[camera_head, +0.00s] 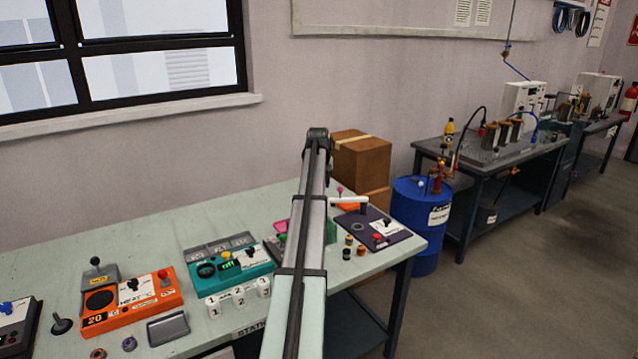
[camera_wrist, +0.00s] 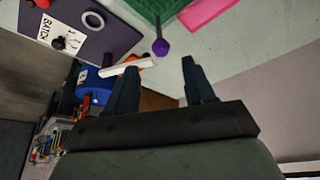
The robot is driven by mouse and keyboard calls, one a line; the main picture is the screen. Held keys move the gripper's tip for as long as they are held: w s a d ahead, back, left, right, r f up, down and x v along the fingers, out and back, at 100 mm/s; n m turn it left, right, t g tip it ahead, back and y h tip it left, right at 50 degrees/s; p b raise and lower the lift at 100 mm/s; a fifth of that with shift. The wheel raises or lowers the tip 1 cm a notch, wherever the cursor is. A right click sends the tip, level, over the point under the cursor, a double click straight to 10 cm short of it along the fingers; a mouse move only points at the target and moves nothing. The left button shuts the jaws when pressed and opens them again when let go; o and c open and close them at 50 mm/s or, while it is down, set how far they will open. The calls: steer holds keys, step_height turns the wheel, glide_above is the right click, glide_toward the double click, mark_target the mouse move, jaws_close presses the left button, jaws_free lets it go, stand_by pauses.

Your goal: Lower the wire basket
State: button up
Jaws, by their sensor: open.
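I cannot make out a wire basket in either view; my arm covers part of the bench in the head view. My gripper (camera_wrist: 157,78) is open and empty in the wrist view, with its two dark fingers apart. Above the fingers in that picture, a purple ball knob on a stem (camera_wrist: 160,47) stands near a green ribbed object (camera_wrist: 142,14). A pink flat piece (camera_wrist: 206,14) lies beside the green object. A white bar (camera_wrist: 120,69) shows near the left finger; it also shows in the head view (camera_head: 348,200).
A dark purple panel marked BATCH (camera_wrist: 95,38) lies on the pale green bench (camera_head: 150,240). A teal device (camera_head: 228,270) and an orange device (camera_head: 130,302) stand left of my arm. Small spools (camera_head: 348,246) lie to its right. Cardboard boxes (camera_head: 362,160) and a blue drum (camera_head: 420,215) stand behind.

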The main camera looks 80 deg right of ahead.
steer(key=shift+w, duration=0.2)
steer(key=shift+c, duration=0.7)
steer(key=shift+n, duration=0.5)
steer(key=w+r, duration=0.1)
steer(key=w, duration=0.1)
steer(key=w+r, duration=0.1)
steer(key=w, duration=0.1)
steer(key=w+r, duration=0.1)
steer(key=w, duration=0.1)
steer(key=shift+w+a+r, duration=0.15)
steer(key=shift+w+a, duration=0.2)
steer(key=c, duration=0.6)
steer(key=w+r, duration=0.2)
steer(key=shift+d+r+n+h, duration=0.15)
steer(key=shift+r+n+h, duration=0.15)
steer(key=shift+r+n, duration=0.1)
jaws_close()
steer(key=s+r+n+g+y, duration=0.15)
steer(key=s+n+g, duration=0.25)
steer(key=n, duration=2)
steer(key=x, duration=1.3)
steer(key=shift+w+f+n, duration=0.15)
steer(key=shift+f+n, duration=0.25)
steer(key=shift+f, duration=0.1)
